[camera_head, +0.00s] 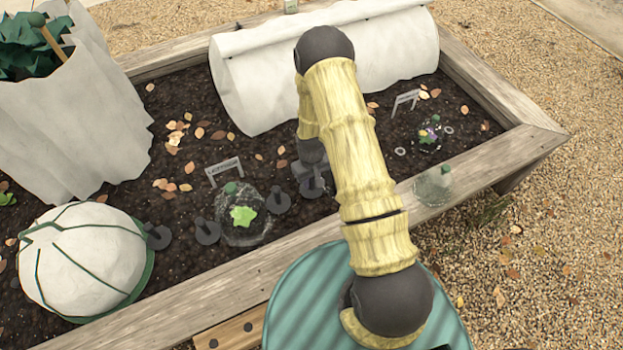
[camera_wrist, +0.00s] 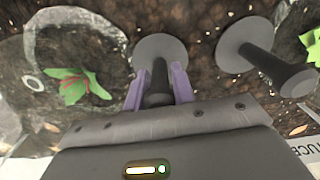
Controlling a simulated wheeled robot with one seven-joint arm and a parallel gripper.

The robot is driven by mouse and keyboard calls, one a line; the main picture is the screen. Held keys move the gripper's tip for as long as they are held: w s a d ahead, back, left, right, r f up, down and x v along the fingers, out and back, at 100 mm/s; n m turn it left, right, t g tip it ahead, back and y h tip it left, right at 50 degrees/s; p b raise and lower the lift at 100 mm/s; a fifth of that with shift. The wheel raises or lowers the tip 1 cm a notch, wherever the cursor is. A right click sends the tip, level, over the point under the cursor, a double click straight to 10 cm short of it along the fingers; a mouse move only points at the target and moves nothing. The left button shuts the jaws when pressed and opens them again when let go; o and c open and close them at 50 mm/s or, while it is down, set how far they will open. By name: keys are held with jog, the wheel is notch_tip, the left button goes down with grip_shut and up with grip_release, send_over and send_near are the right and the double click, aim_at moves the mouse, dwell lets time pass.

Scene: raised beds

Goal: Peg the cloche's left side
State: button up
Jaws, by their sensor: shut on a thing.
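My gripper (camera_wrist: 160,85) is shut on a dark peg (camera_wrist: 160,50) with a round grey disc; its purple fingers are on either side of the stem. The peg also shows in the head view (camera_head: 313,188), partly behind my arm. I cannot tell whether it touches the soil. A clear cloche (camera_wrist: 75,20) with a red and green plant is left in the wrist view. In the head view it stands at the right of the bed (camera_head: 430,137), with a pale ring on its left side (camera_head: 400,151) and another on its right (camera_head: 449,129).
A lettuce under a clear cover (camera_head: 243,215) has several loose-looking pegs (camera_head: 207,231) beside it; one is close to my gripper (camera_wrist: 245,45). A small clear dome (camera_head: 433,186) sits on the front board. A white ribbed dome (camera_head: 80,260) and a white fleece tunnel (camera_head: 250,80) flank the soil.

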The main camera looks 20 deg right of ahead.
jog(key=o, duration=1)
jog(key=shift+o, duration=0.2)
notch_tip(320, 180, up, 17)
jog(key=p, duration=0.5)
jog(key=shift+r, duration=0.15)
